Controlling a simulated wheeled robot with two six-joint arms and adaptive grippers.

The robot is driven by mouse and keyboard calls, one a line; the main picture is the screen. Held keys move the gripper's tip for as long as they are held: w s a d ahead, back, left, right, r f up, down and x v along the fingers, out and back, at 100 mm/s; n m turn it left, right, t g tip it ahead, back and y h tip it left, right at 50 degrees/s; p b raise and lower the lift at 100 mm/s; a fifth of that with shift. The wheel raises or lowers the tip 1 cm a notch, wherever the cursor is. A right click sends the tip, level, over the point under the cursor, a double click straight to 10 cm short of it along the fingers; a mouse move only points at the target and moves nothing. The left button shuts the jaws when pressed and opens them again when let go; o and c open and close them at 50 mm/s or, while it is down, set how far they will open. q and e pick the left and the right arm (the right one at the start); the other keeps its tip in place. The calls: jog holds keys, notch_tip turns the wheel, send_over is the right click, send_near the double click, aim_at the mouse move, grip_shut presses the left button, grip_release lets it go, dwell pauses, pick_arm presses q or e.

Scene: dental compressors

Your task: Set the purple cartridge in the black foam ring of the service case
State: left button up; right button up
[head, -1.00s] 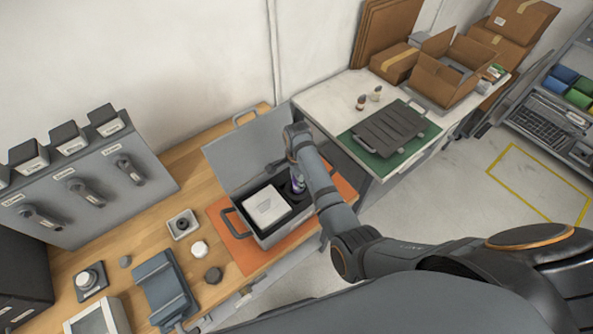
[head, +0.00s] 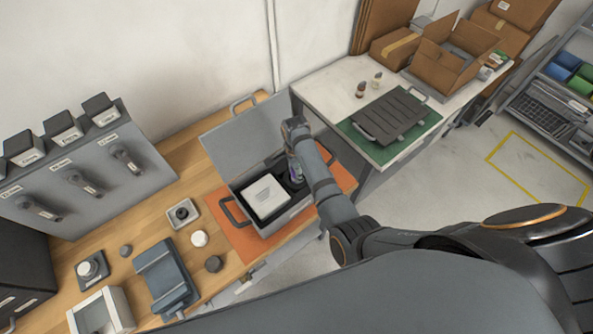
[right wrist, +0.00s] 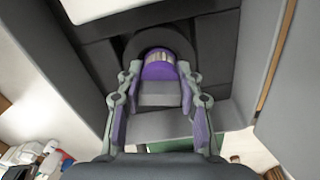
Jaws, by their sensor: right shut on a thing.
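The purple cartridge (right wrist: 158,66) is between the fingers of my right gripper (right wrist: 160,95), which is shut on it. In the head view the gripper (head: 294,166) reaches down into the right part of the open grey service case (head: 287,221). The black foam ring (right wrist: 133,46) shows around the cartridge's far end in the right wrist view. I cannot tell whether the cartridge is seated in the ring or just above it. The cartridge (head: 296,178) is partly hidden by my arm in the head view. My left gripper is not in view.
A white box (head: 265,197) fills the case's left part. The raised lid (head: 240,145) stands behind. The case rests on an orange mat (head: 232,234) on a wooden bench. A grey press-like tool (head: 165,280) and small parts lie left. A white table (head: 325,90) stands right.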

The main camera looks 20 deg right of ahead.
dwell(0.8)
jog(key=shift+f+b, duration=0.35)
jog(key=shift+f, duration=0.2)
jog(key=o, duration=0.9)
